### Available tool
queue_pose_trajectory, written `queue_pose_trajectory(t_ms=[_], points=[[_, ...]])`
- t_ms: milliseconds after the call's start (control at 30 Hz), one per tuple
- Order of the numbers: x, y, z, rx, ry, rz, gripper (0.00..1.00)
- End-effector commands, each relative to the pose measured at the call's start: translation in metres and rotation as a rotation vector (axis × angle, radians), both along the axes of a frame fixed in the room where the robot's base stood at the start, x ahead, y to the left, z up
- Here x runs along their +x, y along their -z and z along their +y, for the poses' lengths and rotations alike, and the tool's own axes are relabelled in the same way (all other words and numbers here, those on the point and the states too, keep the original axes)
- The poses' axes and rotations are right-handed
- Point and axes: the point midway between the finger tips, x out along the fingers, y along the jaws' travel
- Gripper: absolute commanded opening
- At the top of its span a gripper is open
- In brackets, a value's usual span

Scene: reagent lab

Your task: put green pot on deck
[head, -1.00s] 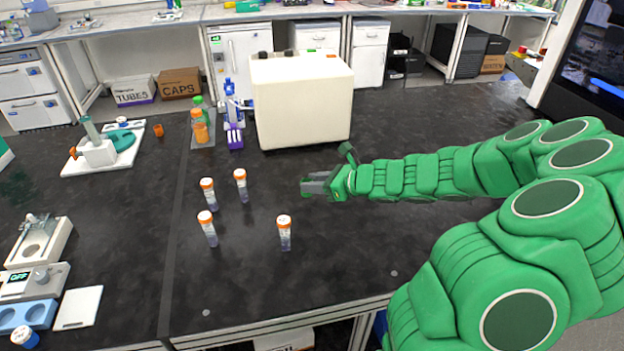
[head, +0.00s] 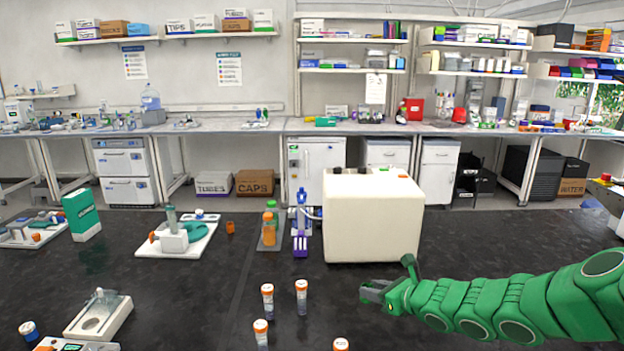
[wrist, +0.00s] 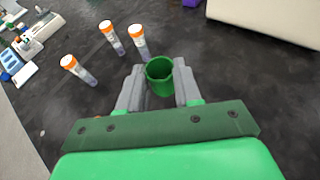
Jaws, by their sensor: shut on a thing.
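The green pot (wrist: 159,75) is a small open-topped cup, seen from above in the wrist view. It sits between the two grey fingers of my gripper (wrist: 159,88), which are shut on it. In the head view my gripper (head: 372,291) is over the black bench, in front of the large cream box; the pot is not clearly visible there. I cannot tell for sure which thing is the deck. A white board (head: 150,247) with a small white device and a teal piece lies at the left on the bench.
Several orange-capped tubes (head: 301,297) stand left of my gripper. The cream box (head: 372,220) stands behind it. A grey tray (head: 262,246) with orange and green bottles and a purple-and-blue rack (head: 300,242) are left of the box. Bare bench lies between the tubes and my gripper.

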Motion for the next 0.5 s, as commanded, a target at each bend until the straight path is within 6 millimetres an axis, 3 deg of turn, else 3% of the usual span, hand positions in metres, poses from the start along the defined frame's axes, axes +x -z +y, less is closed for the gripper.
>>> queue_pose_trajectory(t_ms=[500], points=[[0.031, -0.022, 0.001, -0.006, 0.123, -0.001, 0.05]])
